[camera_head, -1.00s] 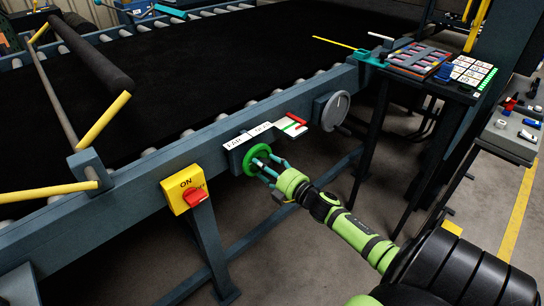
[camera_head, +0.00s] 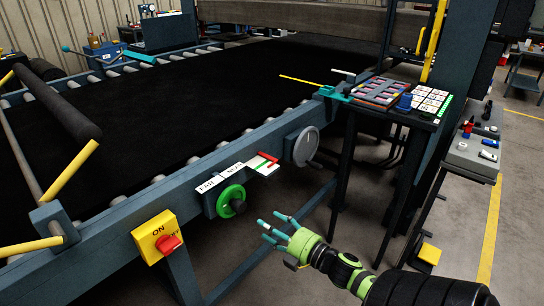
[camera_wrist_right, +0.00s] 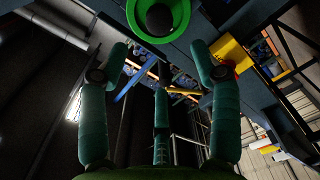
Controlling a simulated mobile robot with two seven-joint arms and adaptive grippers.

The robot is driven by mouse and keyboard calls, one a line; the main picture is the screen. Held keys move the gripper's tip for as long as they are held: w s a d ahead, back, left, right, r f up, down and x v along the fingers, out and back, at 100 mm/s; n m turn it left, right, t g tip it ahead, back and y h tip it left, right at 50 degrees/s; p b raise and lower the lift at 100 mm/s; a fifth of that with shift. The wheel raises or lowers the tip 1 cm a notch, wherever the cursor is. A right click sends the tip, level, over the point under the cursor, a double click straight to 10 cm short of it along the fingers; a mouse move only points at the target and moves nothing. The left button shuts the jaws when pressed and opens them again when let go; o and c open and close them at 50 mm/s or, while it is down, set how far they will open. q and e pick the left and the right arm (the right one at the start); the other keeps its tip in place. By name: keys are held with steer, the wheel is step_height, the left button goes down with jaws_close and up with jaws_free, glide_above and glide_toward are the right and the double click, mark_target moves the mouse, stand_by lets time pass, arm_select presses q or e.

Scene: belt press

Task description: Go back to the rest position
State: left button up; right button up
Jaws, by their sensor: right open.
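My right gripper (camera_head: 277,230) is open and empty in the head view, with its teal fingers spread. It is in front of the belt press rail, to the right of a green ring knob (camera_head: 231,201) and apart from it. In the right wrist view my fingers (camera_wrist_right: 160,105) are spread with nothing between them, and the green knob (camera_wrist_right: 158,15) is at the top beyond the fingertips. My left gripper is in neither view.
A yellow ON/OFF switch box (camera_head: 157,237) with a red knob hangs on the rail at left. A grey handwheel (camera_head: 306,146) is on the rail further right. A side stand (camera_head: 400,117) holds a coloured tray. Dark floor is open around my right arm.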

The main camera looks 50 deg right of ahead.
stand_by(0.4)
steer(key=s+a+f+m+g+h, duration=0.1)
steer(key=s+f+m+g, duration=0.25)
steer(key=f, duration=0.65)
steer(key=s+a+f+m+g+h, duration=0.1)
steer(key=s+a+f+m+g, duration=0.2)
steer(key=f, duration=0.8)
steer(key=s+f+m+g+h, duration=0.1)
steer(key=s+f+m+g, duration=0.3)
steer(key=f, duration=0.6)
steer(key=s+a+f+g, duration=0.2)
steer(key=s+a+f, duration=0.3)
steer(key=s, duration=0.3)
steer(key=s+a+f+m+g+y, duration=0.1)
steer(key=s+a+f+g, duration=0.1)
steer(key=s+a+f, duration=0.3)
steer(key=s+a+f+m+g+y, duration=0.1)
steer(key=s+a+f, duration=0.4)
steer(key=s, duration=0.6)
steer(key=shift+a+f+g, duration=0.2)
steer(key=shift+a+g, duration=0.4)
steer(key=shift+g, duration=0.05)
steer(key=c, duration=0.5)
steer(key=shift+s, duration=0.15)
